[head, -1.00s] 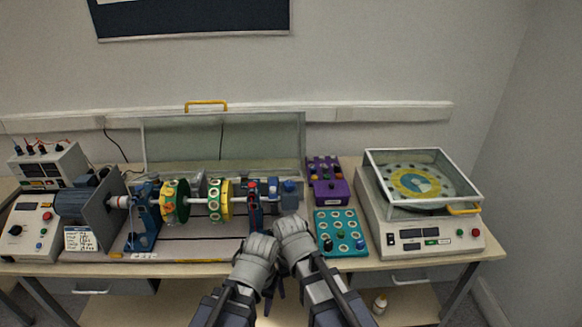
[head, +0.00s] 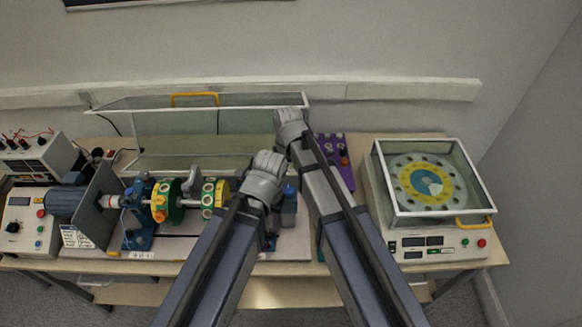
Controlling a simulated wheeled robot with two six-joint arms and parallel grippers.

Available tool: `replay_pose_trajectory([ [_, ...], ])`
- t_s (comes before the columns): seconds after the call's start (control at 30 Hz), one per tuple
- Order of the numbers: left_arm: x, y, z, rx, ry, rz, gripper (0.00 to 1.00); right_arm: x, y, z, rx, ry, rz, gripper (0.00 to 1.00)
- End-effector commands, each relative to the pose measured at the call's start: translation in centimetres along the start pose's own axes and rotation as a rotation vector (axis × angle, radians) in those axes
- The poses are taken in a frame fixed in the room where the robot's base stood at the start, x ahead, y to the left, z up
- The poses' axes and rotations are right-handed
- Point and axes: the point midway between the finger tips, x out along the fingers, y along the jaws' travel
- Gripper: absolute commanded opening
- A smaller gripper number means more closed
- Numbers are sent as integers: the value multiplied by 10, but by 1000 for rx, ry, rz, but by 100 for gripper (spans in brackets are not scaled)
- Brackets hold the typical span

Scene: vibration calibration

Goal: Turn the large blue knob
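A blue part (head: 290,191) stands at the right end of the shaft rig, beside my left gripper. I cannot tell whether it is the large blue knob. My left gripper (head: 265,172) is over the right part of the rig, and its fingers are hidden behind the wrist. My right gripper (head: 290,117) is farther back, near the right end of the clear cover, and its fingers are also hidden. I see nothing held in either. The purple box (head: 344,173) with knobs on top is partly hidden by my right arm.
The shaft rig carries a green disc (head: 170,202) and a yellow-green disc (head: 210,198). The clear cover (head: 170,150) stands raised behind it. A control box (head: 28,222) is at left. A glass-lidded turntable machine (head: 430,215) is at right.

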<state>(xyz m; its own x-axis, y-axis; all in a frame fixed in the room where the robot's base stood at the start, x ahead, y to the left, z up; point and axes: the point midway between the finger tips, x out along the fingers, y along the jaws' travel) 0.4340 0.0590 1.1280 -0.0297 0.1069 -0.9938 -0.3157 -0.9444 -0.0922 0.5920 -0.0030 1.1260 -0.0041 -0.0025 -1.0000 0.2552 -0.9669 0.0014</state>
Motion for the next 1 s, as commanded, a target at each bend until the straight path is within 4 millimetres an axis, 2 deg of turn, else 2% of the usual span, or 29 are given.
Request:
replay_pose_trajectory([
  [0.03, -5, 0, 1, 0, 0, 0, 50, -6, 0, -3, 1, 1, -2, 86],
  [0.17, -5, 0, 1, 0, -1, 0, 50, -5, 0, -4, 2, 1, -3, 86],
  [0.47, 6, 1, 0, 0, 0, 0, 50, 6, 0, -4, 2, 1, -3, 86],
  [1.0, 69, 6, -4, 8, 1, -2, 50, 69, -1, -4, 2, 1, -3, 86],
])
